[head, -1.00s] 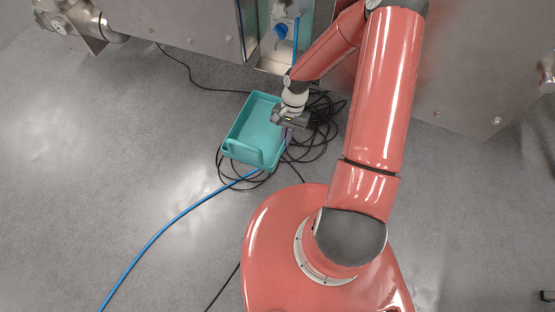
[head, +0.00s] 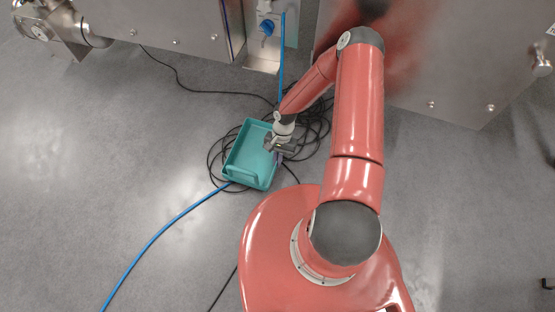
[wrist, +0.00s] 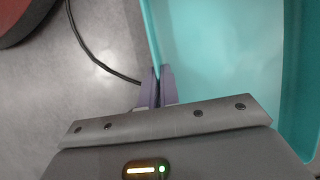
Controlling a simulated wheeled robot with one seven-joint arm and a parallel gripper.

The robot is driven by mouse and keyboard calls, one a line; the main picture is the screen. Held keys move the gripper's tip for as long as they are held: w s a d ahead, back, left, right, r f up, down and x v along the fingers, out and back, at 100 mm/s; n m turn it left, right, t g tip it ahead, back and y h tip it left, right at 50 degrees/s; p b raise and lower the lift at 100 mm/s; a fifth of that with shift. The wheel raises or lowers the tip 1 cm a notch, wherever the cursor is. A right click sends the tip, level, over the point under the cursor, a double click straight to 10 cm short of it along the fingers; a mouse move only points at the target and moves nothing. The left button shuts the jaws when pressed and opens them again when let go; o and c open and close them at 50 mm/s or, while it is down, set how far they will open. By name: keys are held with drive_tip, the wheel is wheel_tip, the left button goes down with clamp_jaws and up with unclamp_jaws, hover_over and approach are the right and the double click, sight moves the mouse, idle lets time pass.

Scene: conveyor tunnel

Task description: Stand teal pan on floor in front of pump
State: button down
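The teal pan (head: 240,165) is a shallow open tray below the steel machine in the head view. It is near the floor, but I cannot tell whether it touches it. My gripper (head: 277,153) is at the pan's right side. In the wrist view the two purple fingers of my gripper (wrist: 158,88) are close together, with the wall of the pan (wrist: 151,40) between them. The pan's inside is empty. The pump is not clearly identifiable; a blue fitting (head: 266,28) shows in the machine's opening at the top.
Black cable coils (head: 312,128) lie around and behind the pan. A blue hose (head: 160,232) runs from beside the pan to the lower left. Steel machine panels (head: 160,20) stand along the top. The grey floor (head: 90,150) at left is clear.

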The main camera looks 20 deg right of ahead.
drive_tip(key=shift+r, duration=0.1)
drive_tip(key=c, duration=1.6)
unclamp_jaws()
drive_tip(key=shift+c, duration=0.2)
